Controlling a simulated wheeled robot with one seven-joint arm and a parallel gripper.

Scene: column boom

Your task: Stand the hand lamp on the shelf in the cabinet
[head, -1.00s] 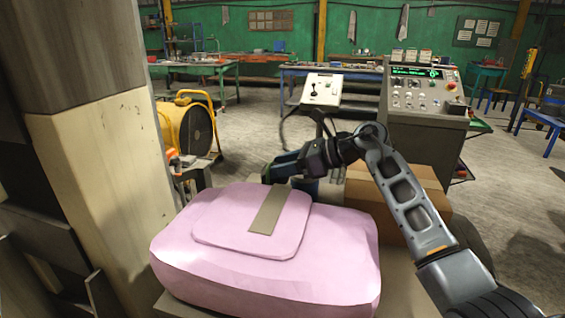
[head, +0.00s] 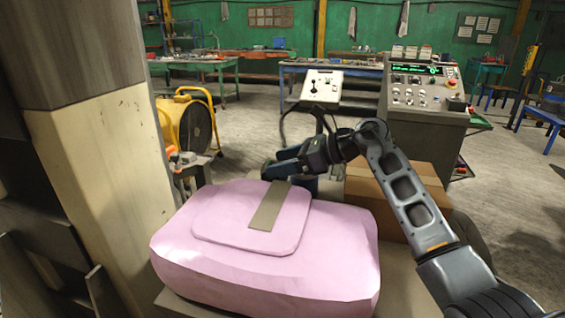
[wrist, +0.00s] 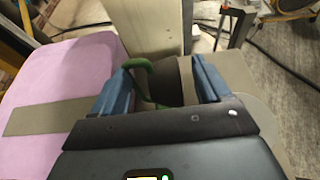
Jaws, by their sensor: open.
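My gripper (head: 284,176) is just behind the far edge of the pink bag, pointing left in the head view. In the wrist view its two blue fingers (wrist: 166,64) are spread apart. Between them is a dark, rounded body with a green hooked part, which looks like the hand lamp (wrist: 167,86). I cannot tell whether either finger touches it. Its lower part is hidden by my gripper, and I cannot make it out in the head view. Dark grey boards at the lower left of the head view may be part of the cabinet (head: 42,238); no shelf shows clearly.
The pink bag (head: 215,265) with a grey-brown strap fills the near surface. A cardboard box (head: 425,180) is right of my gripper, behind my arm. A thick pale column (head: 105,170) stands at left. A yellow fan (head: 190,125) and control console (head: 425,110) stand beyond.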

